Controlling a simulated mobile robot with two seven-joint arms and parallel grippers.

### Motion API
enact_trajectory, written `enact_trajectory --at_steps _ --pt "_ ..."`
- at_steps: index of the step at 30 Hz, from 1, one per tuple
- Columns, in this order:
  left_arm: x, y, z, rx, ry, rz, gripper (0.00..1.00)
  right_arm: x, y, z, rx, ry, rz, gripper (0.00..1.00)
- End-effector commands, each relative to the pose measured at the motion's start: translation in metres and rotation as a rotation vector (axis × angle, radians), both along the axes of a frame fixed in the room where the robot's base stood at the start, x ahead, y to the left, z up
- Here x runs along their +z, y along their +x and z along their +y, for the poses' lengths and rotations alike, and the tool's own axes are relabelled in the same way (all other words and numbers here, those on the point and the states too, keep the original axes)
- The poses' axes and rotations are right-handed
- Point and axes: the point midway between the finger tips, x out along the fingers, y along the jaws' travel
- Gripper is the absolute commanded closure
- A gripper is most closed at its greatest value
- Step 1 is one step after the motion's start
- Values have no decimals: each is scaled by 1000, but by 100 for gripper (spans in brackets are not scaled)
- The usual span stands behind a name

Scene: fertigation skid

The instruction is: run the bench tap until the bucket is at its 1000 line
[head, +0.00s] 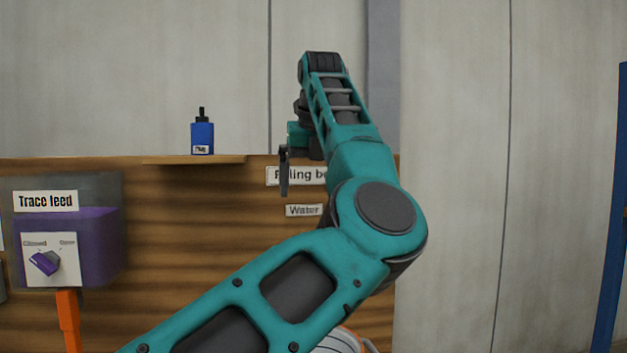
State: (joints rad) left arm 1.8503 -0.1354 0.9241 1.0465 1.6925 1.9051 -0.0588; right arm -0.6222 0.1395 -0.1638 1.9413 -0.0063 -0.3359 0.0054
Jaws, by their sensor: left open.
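My left arm rises from the lower left across the middle of the view. My left gripper (288,170) is open in front of the wooden panel, with one dark finger showing beside the filling bench sign (287,175); the other finger cannot be made out. A "Water" label (303,210) shows below that sign. The bench tap is not visible; my arm covers the area right of the label. A white, round object with an orange edge (338,343), perhaps the bucket, peeks out under my arm at the bottom edge. Its level and lines are hidden. My right gripper is not in view.
A blue bottle (202,138) stands on a small wooden shelf (195,160). A blue post (613,220) stands far right.

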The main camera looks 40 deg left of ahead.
Motion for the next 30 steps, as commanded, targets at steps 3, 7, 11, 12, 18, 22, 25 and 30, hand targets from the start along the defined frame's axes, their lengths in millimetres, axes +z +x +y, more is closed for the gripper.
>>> enact_trajectory --at_steps 3,7,11,12,18,22,25,30 --pt "-8 2 2 1 -1 2 2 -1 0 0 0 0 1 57" --pt "-25 6 8 1 0 3 2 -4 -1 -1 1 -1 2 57" --pt "-49 11 16 2 0 3 2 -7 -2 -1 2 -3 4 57" --pt "-56 13 18 2 0 4 2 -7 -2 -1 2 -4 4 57" --pt "-90 22 29 2 -1 2 2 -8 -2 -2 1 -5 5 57" --pt "-106 26 34 2 -1 2 2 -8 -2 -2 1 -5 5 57" --pt "-114 28 37 2 1 1 2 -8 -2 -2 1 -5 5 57" --pt "-119 30 39 1 0 0 2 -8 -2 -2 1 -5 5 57"
